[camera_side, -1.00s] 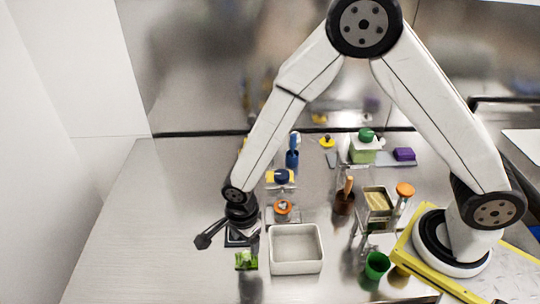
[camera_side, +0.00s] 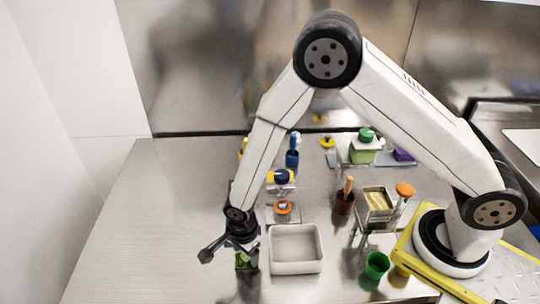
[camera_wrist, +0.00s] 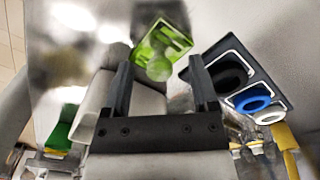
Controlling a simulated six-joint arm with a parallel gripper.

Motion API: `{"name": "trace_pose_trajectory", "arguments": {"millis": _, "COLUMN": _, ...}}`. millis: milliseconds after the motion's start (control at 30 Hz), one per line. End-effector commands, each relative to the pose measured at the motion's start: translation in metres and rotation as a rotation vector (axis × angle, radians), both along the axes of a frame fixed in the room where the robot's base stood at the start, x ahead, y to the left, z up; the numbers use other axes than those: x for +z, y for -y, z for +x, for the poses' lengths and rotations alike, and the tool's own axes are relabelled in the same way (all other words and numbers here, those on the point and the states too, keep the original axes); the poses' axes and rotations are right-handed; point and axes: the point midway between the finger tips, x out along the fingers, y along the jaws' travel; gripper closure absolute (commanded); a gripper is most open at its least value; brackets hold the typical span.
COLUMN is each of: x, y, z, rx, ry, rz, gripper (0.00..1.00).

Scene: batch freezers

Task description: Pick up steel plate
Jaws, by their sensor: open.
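I cannot make out for certain which thing is the steel plate; the counter itself is bare, shiny metal. My gripper (camera_wrist: 158,78) is open and empty, with its two dark fingers apart. In the side view my gripper (camera_side: 243,252) is low over the counter, just left of the white bin. A bright green, squarish item (camera_wrist: 165,40) shows just beyond and between the fingertips. In the side view this green item (camera_side: 246,261) is partly hidden by the gripper. Whether they touch cannot be told.
The white bin (camera_side: 295,268) is close on the right. A dark holder (camera_wrist: 275,80) with dark, blue and white rings is near the right finger. A green cup (camera_side: 376,265) and a metal stand (camera_side: 377,199) are farther right. The left counter is clear.

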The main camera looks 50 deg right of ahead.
Motion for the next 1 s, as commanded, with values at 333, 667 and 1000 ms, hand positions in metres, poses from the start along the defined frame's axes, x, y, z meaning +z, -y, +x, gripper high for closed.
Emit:
{"name": "trace_pose_trajectory", "arguments": {"millis": 333, "x": -0.0119, "y": 0.0001, "z": -0.0003, "rx": 0.000, "ry": 0.000, "rz": 0.000, "gripper": 0.24}}
{"name": "trace_pose_trajectory", "arguments": {"millis": 667, "x": -0.0116, "y": 0.0001, "z": -0.0003, "rx": 0.000, "ry": 0.000, "rz": 0.000, "gripper": 0.24}}
{"name": "trace_pose_trajectory", "arguments": {"millis": 1000, "x": -0.0115, "y": 0.0001, "z": -0.0003, "rx": 0.000, "ry": 0.000, "rz": 0.000, "gripper": 1.00}}
